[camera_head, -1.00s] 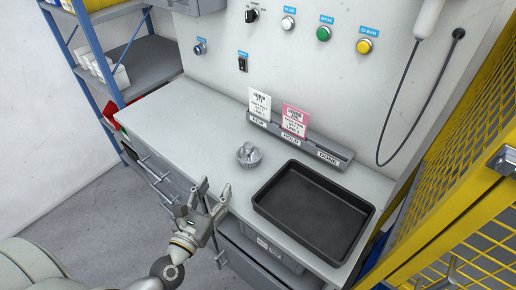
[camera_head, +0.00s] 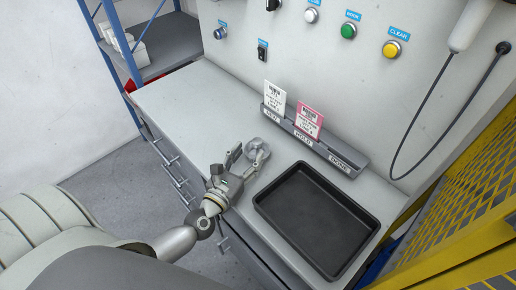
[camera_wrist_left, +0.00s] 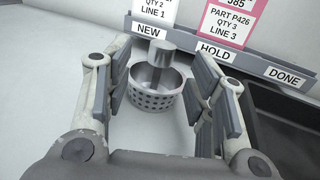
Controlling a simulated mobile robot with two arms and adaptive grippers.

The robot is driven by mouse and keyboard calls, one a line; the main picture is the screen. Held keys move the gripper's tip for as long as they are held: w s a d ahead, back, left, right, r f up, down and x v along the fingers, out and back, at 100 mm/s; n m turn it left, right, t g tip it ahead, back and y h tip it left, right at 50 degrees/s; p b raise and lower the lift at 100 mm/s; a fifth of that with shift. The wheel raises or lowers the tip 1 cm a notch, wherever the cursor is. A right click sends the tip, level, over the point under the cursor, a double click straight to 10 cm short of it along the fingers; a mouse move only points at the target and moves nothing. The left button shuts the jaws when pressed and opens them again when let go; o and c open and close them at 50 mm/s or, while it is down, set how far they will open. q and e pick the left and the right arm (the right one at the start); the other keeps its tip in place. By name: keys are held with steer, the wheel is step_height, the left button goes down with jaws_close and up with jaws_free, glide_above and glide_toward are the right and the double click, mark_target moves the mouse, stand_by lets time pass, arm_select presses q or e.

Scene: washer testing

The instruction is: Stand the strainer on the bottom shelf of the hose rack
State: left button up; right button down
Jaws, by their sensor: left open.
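The strainer is a small grey metal basket with round holes and a post with a knob on top. It stands upright on the light bench top, and in the left wrist view the strainer (camera_wrist_left: 155,90) sits between my open fingers. In the head view the strainer (camera_head: 258,150) is partly hidden by my left gripper (camera_head: 248,161), which is open close beside it. The left gripper (camera_wrist_left: 160,110) shows space between each finger and the basket. A blue-framed rack with grey shelves (camera_head: 165,50) stands at the upper left; I cannot tell whether it is the hose rack. My right gripper is out of view.
A black tray (camera_head: 318,275) lies on the bench, right of the strainer. Behind stands a grey card holder (camera_head: 318,150) labelled NEW, HOLD and DONE, with two cards. A yellow mesh fence (camera_head: 465,215) bounds the right. The bench's left part (camera_head: 190,100) is clear.

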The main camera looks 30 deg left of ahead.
mark_target(255, 146)
arm_select(q)
steer(key=shift+w, duration=0.65)
steer(key=shift+w+d+r+p, duration=0.1)
steer(key=shift+w+r+p, duration=0.1)
steer(key=shift+w+p, duration=0.3)
steer(key=w+p, duration=0.1)
steer(key=w, duration=0.3)
steer(key=shift+f, duration=0.2)
jaws_close()
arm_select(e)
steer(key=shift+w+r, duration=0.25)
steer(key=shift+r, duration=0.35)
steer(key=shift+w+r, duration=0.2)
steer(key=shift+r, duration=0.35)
arm_select(q)
steer(key=shift+r, duration=0.15)
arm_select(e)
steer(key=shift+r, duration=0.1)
